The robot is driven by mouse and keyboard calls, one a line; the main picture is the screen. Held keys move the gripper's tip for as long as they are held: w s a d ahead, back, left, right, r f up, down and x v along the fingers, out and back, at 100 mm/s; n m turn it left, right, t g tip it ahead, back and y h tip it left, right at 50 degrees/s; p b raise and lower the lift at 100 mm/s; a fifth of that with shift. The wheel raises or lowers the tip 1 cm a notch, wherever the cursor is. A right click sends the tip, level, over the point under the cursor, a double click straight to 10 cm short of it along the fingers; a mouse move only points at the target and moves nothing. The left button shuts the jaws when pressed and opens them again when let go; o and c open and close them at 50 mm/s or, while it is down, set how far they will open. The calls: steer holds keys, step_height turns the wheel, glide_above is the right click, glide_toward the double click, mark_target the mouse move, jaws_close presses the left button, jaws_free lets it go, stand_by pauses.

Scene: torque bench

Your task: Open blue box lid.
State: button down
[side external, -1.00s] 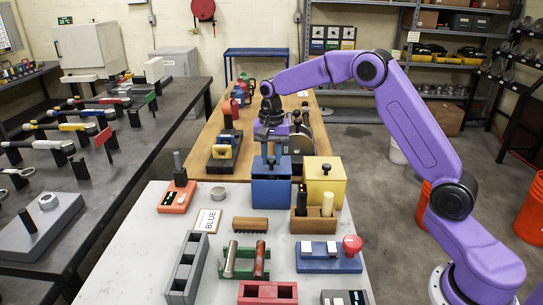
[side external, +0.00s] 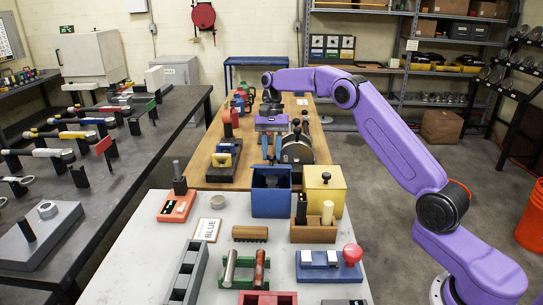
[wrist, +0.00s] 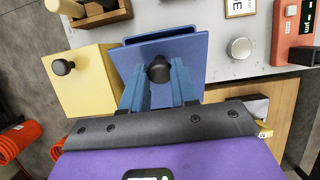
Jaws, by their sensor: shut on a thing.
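The blue box (side external: 271,200) stands on the grey table beside the yellow box, its dark inside partly showing at the top. In the wrist view, its blue lid (wrist: 185,50) carries a black knob (wrist: 158,70) and covers most of the box; the box rim and a dark gap (wrist: 160,35) show beyond the lid's far edge. My gripper (wrist: 160,85) is shut on the knob, with one blue finger on each side. In the side view, my gripper (side external: 271,150) is behind and above the box. Whether the lid still touches the box is unclear.
The yellow box (side external: 325,190), with a black knob on its lid, stands close on the right. A wooden holder (side external: 313,231) is in front of it. A BLUE sign (side external: 208,229) and an orange device (side external: 177,205) lie left. Several tools crowd the wooden table behind.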

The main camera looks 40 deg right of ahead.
steer(key=shift+w+d+r, duration=0.15)
steer(key=shift+d, duration=0.05)
stand_by(0.3)
steer(key=c, duration=0.8)
jaws_free()
steer(key=shift+c, duration=0.2)
steer(key=shift+r, duration=0.55)
step_height(320, 180, up, 2)
steer(key=shift+r, duration=0.1)
steer(key=s+r, duration=0.9)
steer(key=s, duration=0.5)
steer(key=shift+a+r, duration=0.35)
steer(key=shift+a, duration=0.05)
